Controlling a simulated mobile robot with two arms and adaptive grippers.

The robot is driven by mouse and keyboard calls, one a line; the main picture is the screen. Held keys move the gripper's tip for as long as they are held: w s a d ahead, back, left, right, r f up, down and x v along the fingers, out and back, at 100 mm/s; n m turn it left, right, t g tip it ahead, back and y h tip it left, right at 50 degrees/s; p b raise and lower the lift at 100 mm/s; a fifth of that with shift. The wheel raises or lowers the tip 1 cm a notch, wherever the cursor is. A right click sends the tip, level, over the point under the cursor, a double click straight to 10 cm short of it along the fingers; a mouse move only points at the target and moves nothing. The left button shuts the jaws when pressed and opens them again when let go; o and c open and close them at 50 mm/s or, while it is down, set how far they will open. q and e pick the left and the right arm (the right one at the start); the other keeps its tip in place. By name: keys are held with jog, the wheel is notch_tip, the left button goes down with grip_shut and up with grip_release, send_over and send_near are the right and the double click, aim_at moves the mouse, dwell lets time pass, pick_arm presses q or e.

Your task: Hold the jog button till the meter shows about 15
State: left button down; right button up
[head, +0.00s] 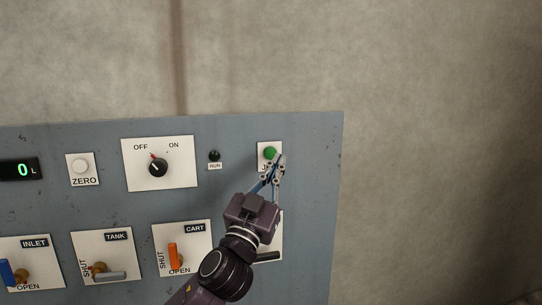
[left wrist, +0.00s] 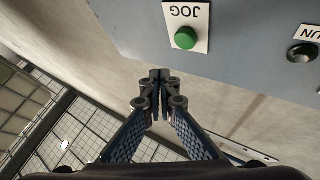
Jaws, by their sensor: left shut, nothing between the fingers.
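The green JOG button (head: 270,152) is on a white plate at the panel's upper right; it also shows in the left wrist view (left wrist: 185,38), where the label is upside down. My left gripper (head: 279,160) is shut and empty, its tips close to the button and covering part of the JOG label in the head view. In the left wrist view the fingertips (left wrist: 160,76) appear apart from the button; I cannot tell the exact gap. The meter (head: 20,169) reads 0 L in green. My right gripper is not in view.
The selector knob (head: 157,168) points toward OFF. The RUN lamp (head: 214,156) looks dark. The ZERO button (head: 80,166) is left of the knob. Blue INLET (head: 6,272), grey TANK (head: 111,277) and orange CART (head: 173,256) handles sit below. Bare wall lies right of the panel.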

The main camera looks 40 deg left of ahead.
aim_at(275, 149)
pick_arm(q)
jog(key=shift+w+a, duration=1.4)
jog(key=shift+a, duration=0.15)
jog(key=shift+a, duration=0.1)
jog(key=shift+w+a, duration=0.25)
dwell(0.4)
jog(key=shift+w+a+b, duration=0.35)
jog(key=shift+a, duration=0.05)
dwell(5.3)
